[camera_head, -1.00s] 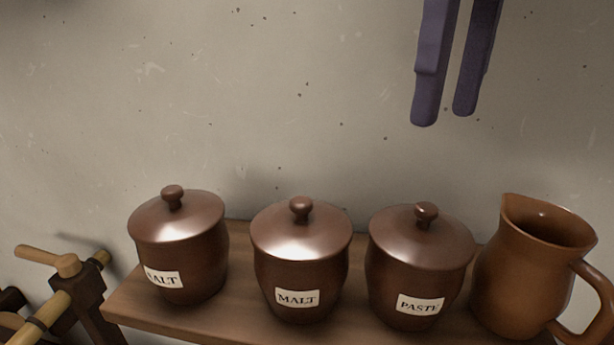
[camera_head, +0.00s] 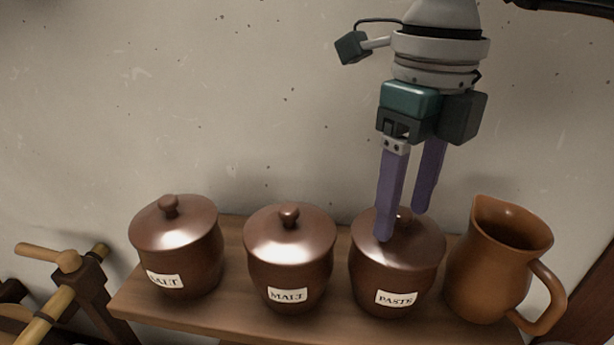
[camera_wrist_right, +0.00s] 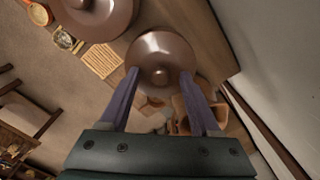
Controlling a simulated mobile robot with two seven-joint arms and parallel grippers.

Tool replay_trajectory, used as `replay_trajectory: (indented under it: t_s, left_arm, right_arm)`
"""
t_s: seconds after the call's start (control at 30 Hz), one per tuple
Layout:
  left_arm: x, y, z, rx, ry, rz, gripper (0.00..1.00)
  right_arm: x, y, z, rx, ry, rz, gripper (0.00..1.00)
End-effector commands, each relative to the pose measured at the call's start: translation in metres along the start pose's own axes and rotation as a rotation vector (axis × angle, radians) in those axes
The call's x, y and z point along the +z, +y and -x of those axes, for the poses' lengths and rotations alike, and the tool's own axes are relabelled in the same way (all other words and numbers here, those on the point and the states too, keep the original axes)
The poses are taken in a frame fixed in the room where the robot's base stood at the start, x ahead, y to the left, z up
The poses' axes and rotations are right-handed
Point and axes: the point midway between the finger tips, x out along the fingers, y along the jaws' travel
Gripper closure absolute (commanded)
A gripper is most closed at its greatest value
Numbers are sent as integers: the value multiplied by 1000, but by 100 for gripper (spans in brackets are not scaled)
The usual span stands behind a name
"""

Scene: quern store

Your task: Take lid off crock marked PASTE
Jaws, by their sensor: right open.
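The crock marked PASTE (camera_head: 383,281) stands on a wooden shelf, the rightmost of three brown lidded crocks. Its domed lid (camera_head: 424,246) with a small round knob (camera_head: 404,215) is seated on it. My right gripper (camera_head: 404,225) is open, its two purple fingers pointing down at the lid with the knob between or just behind them. One finger hides part of the lid. In the right wrist view the lid (camera_wrist_right: 162,52) and knob (camera_wrist_right: 161,76) show just beyond the gap between the open fingertips (camera_wrist_right: 160,72). My left gripper is not in view.
The crocks marked MALT (camera_head: 288,269) and SALT (camera_head: 190,262) stand to the left on the shelf (camera_head: 233,270). A brown jug (camera_head: 493,275) stands close on the right. A plain wall (camera_head: 200,90) rises behind. A wooden tool (camera_head: 68,285) is at far left.

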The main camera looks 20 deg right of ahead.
Motion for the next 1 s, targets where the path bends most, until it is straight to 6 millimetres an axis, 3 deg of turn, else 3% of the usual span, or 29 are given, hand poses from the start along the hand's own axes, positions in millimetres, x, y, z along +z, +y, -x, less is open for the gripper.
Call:
replay_trajectory:
  t_s: [0.07, 0.6, 1.0]
  left_arm:
    - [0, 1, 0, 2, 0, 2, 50]
    - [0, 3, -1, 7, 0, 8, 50]
    - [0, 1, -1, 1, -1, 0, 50]
  right_arm:
    - [0, 0, 0, 0, 0, 0, 38]
    - [0, 0, 0, 0, 0, -1, 99]
    - [0, 0, 1, 0, -1, -1, 100]
